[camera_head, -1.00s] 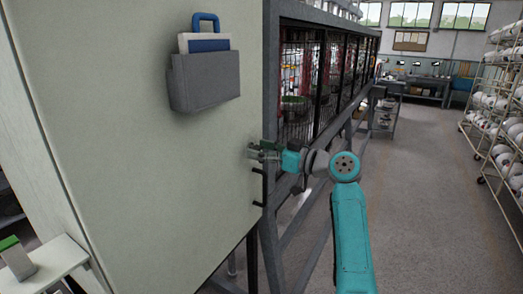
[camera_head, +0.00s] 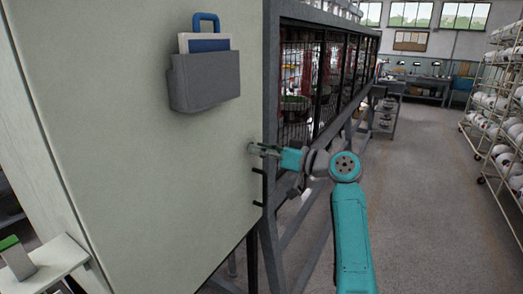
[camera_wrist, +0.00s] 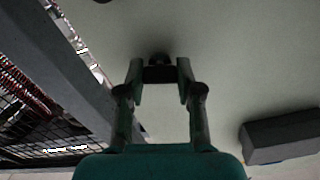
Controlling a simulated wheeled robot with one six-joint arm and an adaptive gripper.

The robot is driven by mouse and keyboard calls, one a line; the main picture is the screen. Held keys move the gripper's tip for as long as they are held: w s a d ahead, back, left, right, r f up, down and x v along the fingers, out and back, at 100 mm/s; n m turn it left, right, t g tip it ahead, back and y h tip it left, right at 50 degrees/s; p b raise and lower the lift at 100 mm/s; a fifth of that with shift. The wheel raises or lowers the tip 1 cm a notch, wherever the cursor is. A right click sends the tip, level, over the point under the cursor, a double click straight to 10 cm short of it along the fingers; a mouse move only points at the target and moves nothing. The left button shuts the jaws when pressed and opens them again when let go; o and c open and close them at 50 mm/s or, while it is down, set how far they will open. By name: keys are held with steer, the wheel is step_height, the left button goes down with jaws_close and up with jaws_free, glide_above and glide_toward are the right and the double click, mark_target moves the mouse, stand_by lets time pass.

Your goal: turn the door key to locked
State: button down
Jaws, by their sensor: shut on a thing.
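The door key (camera_wrist: 160,73) is a small dark piece at the face of the pale cabinet door (camera_head: 130,150). In the wrist view it sits between the two fingertips of my gripper (camera_wrist: 159,72), with a dark round part just beyond it against the door. In the head view my gripper (camera_head: 258,149) reaches the door near its right edge and is shut on the key. The key is too small and covered there to tell its exact angle.
A grey holder (camera_head: 205,82) with a blue-handled item hangs higher on the door. Dark handles (camera_head: 258,186) stick out below my gripper. A mesh-fronted frame (camera_head: 298,120) stands close on the right. Open floor (camera_head: 430,200) lies further right.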

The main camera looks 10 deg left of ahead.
steer(key=shift+m, duration=7.4)
steer(key=c, duration=0.8)
jaws_free()
steer(key=shift+o, duration=0.2)
steer(key=shift+d, duration=0.1)
steer(key=v, duration=1.2)
